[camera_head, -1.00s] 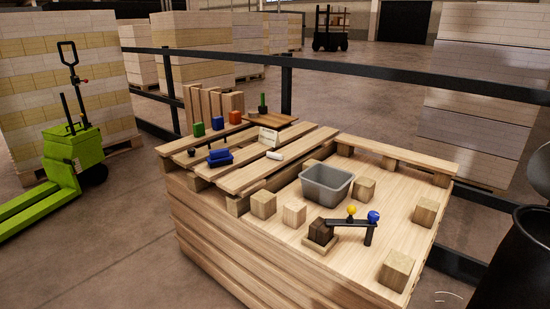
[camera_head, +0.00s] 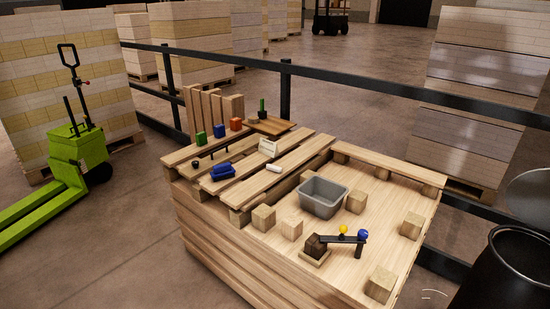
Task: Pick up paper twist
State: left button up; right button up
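A small white piece (camera_head: 274,168) lies on a slat of the wooden pallet top, left of the grey bin. It may be the paper twist, but it is too small to tell for sure. A white block or card with a darker marking (camera_head: 268,148) stands just behind it on the slats. Neither of my grippers is in view, and nothing is seen touching these things.
A grey bin (camera_head: 324,195), several wooden blocks and a dark bracket with yellow and blue knobs (camera_head: 342,238) occupy the pallet top. Blue pieces (camera_head: 221,172) lie on the left slats. A black drum-like container (camera_head: 505,275) stands at the lower right. A dark rail (camera_head: 400,93) runs behind.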

aim_at(276, 170)
jog(key=z, duration=0.35)
jog(key=i+j+z, duration=0.1)
jog(key=z, duration=0.3)
jog(key=i+j+z, duration=0.1)
jog(key=z, duration=0.25)
jog(key=i+j+z, duration=0.2)
jog(key=j+z, duration=0.25)
jog(key=j, duration=0.15)
jog(key=i+j+z, duration=0.2)
jog(key=j, duration=0.15)
jog(key=i+j+z, duration=0.1)
jog(key=j, duration=1.4)
jog(key=i+z, duration=0.05)
jog(key=i, duration=0.05)
